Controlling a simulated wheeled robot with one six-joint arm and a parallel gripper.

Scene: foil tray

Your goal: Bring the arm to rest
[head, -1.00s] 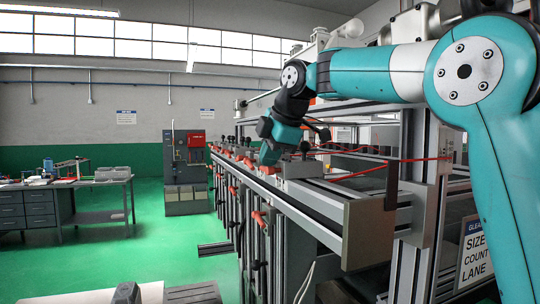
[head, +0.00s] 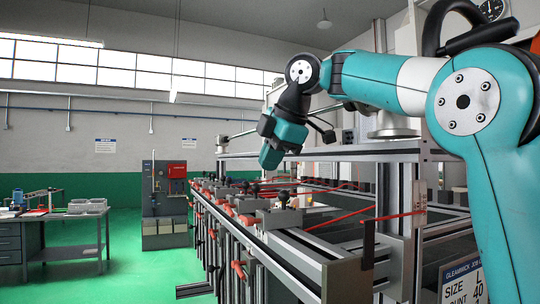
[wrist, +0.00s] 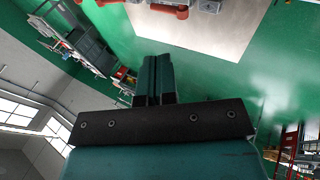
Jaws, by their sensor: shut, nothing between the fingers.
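My gripper (head: 268,164) hangs from my teal arm in the middle of the head view, pointing down and slightly left. It appears above the long metal frame (head: 345,267) with its row of clamps. Its jaws look small there. In the wrist view the two teal fingers (wrist: 154,68) lie side by side, shut, with nothing between them. The gripper looks clear of the frame in the picture, though its exact distance from it is hard to tell.
A sign (head: 463,287) is at lower right. A workbench (head: 75,222) stands at left, and a grey cabinet (head: 165,205) with a red box is behind. Green floor between them is open.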

